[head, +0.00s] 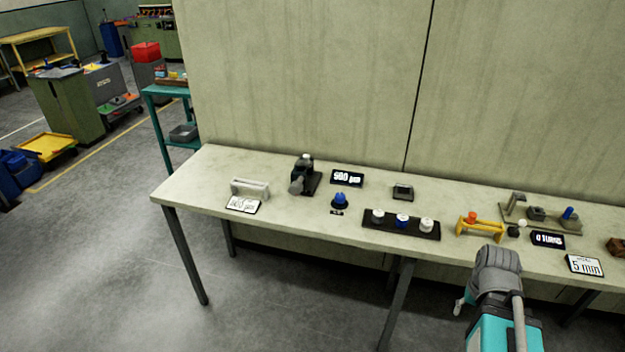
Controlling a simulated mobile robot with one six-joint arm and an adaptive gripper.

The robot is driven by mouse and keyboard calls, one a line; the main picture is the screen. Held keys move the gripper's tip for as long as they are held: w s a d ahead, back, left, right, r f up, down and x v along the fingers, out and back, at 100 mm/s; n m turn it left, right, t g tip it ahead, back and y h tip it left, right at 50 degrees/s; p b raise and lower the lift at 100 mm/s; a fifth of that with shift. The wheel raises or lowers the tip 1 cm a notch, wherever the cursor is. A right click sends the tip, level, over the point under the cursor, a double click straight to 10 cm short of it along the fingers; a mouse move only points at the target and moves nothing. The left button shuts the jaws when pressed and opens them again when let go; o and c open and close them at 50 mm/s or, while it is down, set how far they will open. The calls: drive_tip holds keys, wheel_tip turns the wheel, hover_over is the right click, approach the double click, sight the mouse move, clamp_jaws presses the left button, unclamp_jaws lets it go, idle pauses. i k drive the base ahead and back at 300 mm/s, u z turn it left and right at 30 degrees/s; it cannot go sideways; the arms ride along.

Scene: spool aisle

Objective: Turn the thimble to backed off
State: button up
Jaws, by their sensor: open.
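A dark device (311,178) with a pale top stands toward the left of the bench. A grey barrel (296,186) sticks out at its front left. This barrel may be the thimble, but it is too small to tell for sure or to read its turn. A black display (347,178) beside it appears to read 980 µm. A white card (243,204) in front carries a number in µm that I cannot read clearly. My arm rises at the lower right, apart from this device. I cannot make out my gripper's jaws in the head view.
The long pale bench (190,180) also holds a blue knob (340,199), a dark strip (390,229) with several knobs, and a yellow frame (480,228). A fixture with a blue handle (567,213) stands at the right. A wall backs the bench; open floor (110,270) lies left.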

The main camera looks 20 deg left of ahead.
sight(296, 188)
drive_tip(key=u, duration=0.2)
drive_tip(key=i, duration=0.8)
drive_tip(key=u, duration=0.7)
